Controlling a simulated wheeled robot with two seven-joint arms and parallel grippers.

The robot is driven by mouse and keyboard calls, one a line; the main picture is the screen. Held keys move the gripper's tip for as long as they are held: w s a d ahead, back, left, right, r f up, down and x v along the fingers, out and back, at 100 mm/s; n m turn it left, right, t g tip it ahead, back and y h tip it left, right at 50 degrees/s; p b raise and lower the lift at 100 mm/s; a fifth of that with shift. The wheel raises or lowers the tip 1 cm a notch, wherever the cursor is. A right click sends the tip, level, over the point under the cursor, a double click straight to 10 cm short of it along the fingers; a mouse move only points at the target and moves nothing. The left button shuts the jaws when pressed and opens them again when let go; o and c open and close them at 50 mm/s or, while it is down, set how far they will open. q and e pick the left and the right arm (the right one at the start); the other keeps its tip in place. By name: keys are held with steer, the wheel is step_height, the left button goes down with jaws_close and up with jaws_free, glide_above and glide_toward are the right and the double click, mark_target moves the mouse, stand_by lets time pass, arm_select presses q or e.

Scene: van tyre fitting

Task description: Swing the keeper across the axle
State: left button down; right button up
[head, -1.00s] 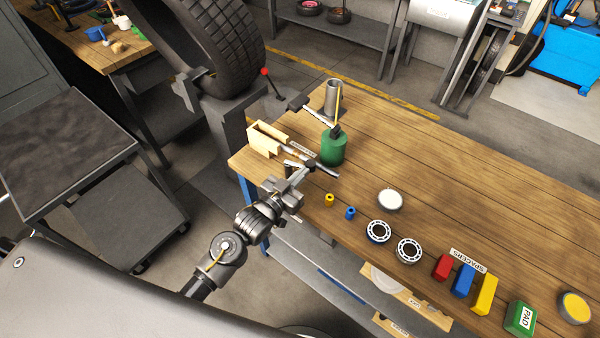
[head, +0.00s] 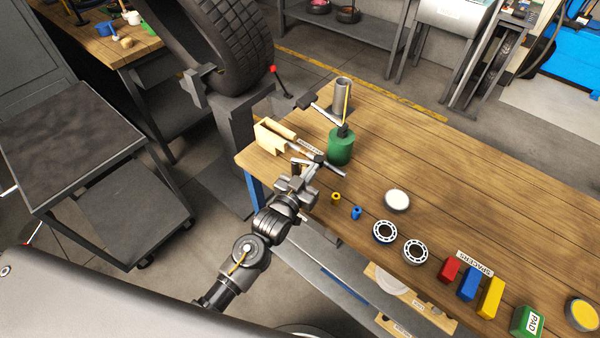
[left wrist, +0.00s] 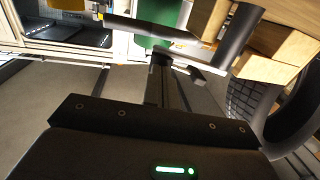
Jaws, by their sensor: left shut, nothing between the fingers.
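A lever with a red knob (head: 273,69) stands on the dark post (head: 237,118) that carries the big tyre (head: 225,45). It may be the keeper, but I cannot tell for sure. I cannot make out the axle, and the tyre covers much of the post's top. My left gripper (head: 316,164) is shut and empty at the bench's near left corner, in front of the green can (head: 341,149). In the left wrist view its dark fingers (left wrist: 165,75) point towards the green can (left wrist: 153,32). My right gripper is out of view.
A wooden block (head: 272,137), metal rods and a grey cylinder (head: 342,95) crowd the bench's left end. Bearings (head: 385,232), a white disc (head: 397,201) and coloured spacers (head: 468,283) lie to the right. The bench's far middle is clear. A dark cart (head: 70,150) stands left.

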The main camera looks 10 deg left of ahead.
arm_select(q)
steer(key=shift+w+d, duration=0.3)
steer(key=shift+w, duration=0.1)
steer(key=shift+x, duration=0.8)
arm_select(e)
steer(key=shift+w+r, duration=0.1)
arm_select(q)
steer(key=shift+d, duration=0.1)
steer(key=shift+s+p, duration=0.55)
steer(key=s, duration=0.3)
steer(key=shift+s+d+f, duration=0.15)
steer(key=shift+s+f, duration=0.05)
steer(key=shift+s, duration=0.1)
steer(key=s, duration=0.2)
steer(key=s+d+b, duration=0.1)
steer(key=s, duration=0.1)
steer(key=shift+s+r, duration=0.1)
steer(key=shift+s, duration=0.1)
steer(key=shift+s+b, duration=0.55)
steer(key=shift+s, duration=1.85)
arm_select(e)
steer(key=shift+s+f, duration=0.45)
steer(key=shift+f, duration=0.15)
